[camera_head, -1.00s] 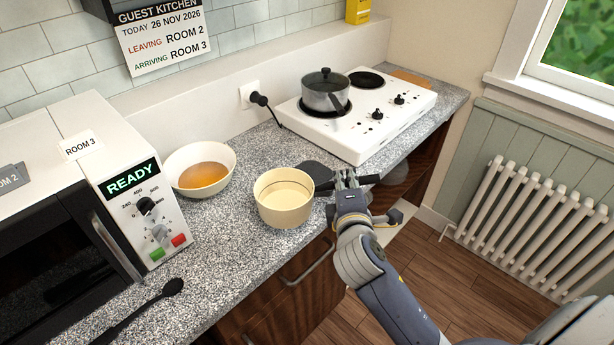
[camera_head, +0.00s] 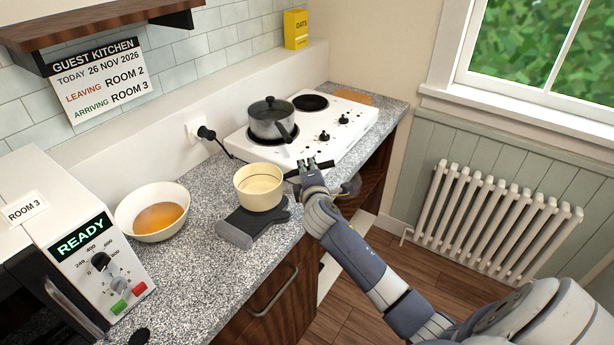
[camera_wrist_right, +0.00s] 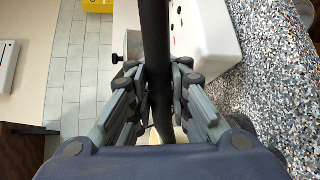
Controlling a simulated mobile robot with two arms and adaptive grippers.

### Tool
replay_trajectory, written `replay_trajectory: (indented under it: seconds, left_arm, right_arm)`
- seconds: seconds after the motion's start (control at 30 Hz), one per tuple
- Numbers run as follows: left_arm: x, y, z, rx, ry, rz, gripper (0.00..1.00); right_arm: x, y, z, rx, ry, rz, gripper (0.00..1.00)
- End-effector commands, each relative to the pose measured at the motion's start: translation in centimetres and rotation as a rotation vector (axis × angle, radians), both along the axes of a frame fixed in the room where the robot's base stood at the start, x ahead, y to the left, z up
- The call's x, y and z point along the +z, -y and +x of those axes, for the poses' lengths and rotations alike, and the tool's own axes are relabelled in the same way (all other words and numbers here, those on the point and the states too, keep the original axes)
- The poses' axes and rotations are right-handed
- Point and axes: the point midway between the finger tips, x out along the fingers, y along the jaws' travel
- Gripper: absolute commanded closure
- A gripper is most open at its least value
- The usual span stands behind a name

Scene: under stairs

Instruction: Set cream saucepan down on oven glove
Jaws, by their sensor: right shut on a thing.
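The cream saucepan (camera_head: 259,190) is upright over the far end of the dark grey oven glove (camera_head: 240,232), which lies on the speckled counter. I cannot tell whether the pan's base touches the glove. My right gripper (camera_head: 308,165) is shut on the pan's dark handle, to the right of the pan. In the right wrist view the dark handle (camera_wrist_right: 155,50) runs between the fingers (camera_wrist_right: 160,85). My left gripper is not in view.
A white hob (camera_head: 322,130) with a lidded steel pot (camera_head: 271,122) stands behind the gripper. A white bowl (camera_head: 127,215) of orange contents and a microwave (camera_head: 65,205) are to the left. Bare counter (camera_head: 195,275) lies in front of the bowl.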

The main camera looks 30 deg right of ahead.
Motion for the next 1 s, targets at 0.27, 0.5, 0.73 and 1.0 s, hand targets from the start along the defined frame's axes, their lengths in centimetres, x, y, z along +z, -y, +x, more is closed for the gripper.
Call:
replay_trajectory:
  seconds: [0.27,0.5,0.73,1.0]
  left_arm:
    - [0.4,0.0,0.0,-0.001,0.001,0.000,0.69]
    - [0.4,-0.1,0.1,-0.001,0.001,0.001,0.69]
    - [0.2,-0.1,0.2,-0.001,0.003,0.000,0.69]
    - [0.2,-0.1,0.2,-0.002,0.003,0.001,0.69]
  right_arm:
    - [-3.2,-0.1,0.0,0.001,0.000,0.003,1.00]
    - [-3.3,-0.1,0.0,0.002,0.001,0.001,1.00]
    - [-3.7,-0.1,-0.1,0.002,-0.002,0.000,0.63]
    - [-3.6,-0.1,0.0,0.002,-0.002,0.000,0.62]
